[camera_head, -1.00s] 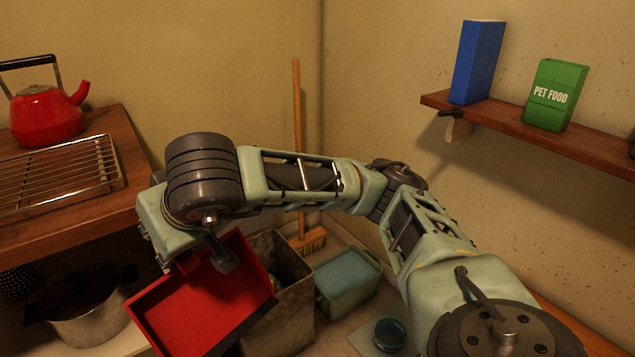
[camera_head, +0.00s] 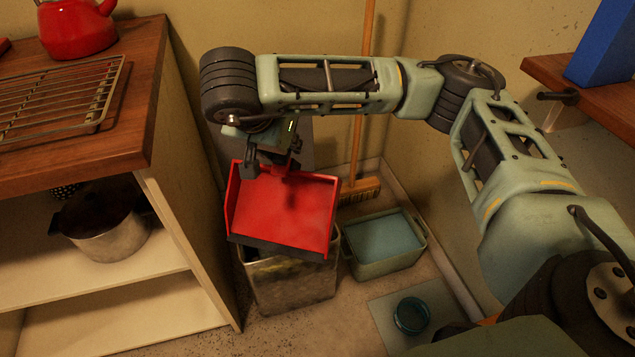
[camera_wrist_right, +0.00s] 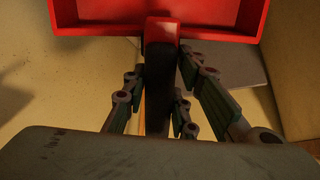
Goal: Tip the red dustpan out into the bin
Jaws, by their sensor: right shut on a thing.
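The red dustpan (camera_head: 285,209) is over the top of the metal bin (camera_head: 292,283), its dark front lip towards me and tilted down. Its pan looks empty apart from faint greyish smudges. My right gripper (camera_head: 272,160) is shut on the dustpan's handle behind the pan. In the right wrist view the dark handle (camera_wrist_right: 160,75) runs between the fingers to the red pan (camera_wrist_right: 215,12). The dustpan hides most of the bin's opening, so I cannot see what is inside. My left gripper is not in view.
The wooden counter (camera_head: 130,130) with shelves holding a pot (camera_head: 107,225) borders the left.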

